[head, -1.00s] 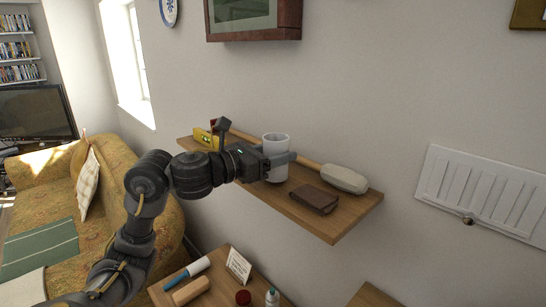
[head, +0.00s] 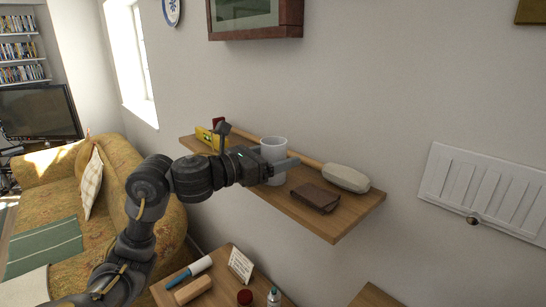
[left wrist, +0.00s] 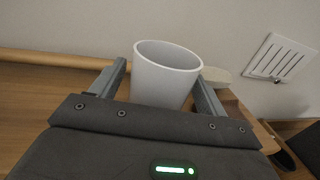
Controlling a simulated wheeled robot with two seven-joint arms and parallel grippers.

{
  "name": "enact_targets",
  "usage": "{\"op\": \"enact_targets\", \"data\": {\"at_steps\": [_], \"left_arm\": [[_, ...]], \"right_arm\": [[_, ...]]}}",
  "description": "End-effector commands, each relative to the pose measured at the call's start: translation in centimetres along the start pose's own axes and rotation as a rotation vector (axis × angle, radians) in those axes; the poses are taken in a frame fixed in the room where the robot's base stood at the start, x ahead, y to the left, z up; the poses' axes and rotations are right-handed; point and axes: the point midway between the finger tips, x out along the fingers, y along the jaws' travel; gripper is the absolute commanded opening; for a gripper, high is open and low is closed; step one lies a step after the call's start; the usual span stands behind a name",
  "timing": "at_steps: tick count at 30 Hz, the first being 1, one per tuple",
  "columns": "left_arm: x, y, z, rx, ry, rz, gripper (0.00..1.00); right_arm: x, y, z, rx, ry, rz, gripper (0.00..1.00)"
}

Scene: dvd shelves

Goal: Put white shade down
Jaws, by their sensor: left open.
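The white shade (head: 273,150) is a tapered, open-topped white cup shape standing upright on the wooden wall shelf (head: 330,224). It also shows in the left wrist view (left wrist: 166,72), between the two fingers. My left gripper (head: 283,165) is at the shade, with one finger in front of it in the head view. In the left wrist view, my left gripper (left wrist: 163,85) has its fingers spread on either side of the shade, and a gap shows at the right finger. The shade's base is hidden behind the gripper body. My right gripper is not in view.
On the shelf, a brown wallet (head: 315,197) and a beige case (head: 346,178) lie right of the shade. A yellow level (head: 207,139) is at the left end and a wooden rod (head: 303,158) runs along the back. A white wall vent (head: 476,190) is at right.

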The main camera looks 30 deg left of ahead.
Motion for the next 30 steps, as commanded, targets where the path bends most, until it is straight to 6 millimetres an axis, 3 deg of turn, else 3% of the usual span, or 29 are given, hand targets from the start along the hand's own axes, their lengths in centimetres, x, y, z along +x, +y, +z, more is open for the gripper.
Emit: {"op": "enact_targets", "data": {"at_steps": [3,5,15,21,30], "left_arm": [[-0.1,0.0,0.7,-0.001,-0.001,0.000,0.75],[-0.8,0.1,0.2,0.005,-0.001,0.002,0.75],[-7.6,0.1,-0.1,0.010,0.002,0.005,0.75],[-10.3,0.0,-0.1,0.003,0.003,0.004,0.75],[-11.3,-0.5,0.3,0.005,0.007,0.000,0.75]], "right_arm": [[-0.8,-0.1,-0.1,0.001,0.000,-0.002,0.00],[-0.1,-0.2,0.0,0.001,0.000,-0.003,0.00],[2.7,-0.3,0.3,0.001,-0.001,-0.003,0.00],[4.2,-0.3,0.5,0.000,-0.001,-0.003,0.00],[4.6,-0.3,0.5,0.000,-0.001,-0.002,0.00]]}}
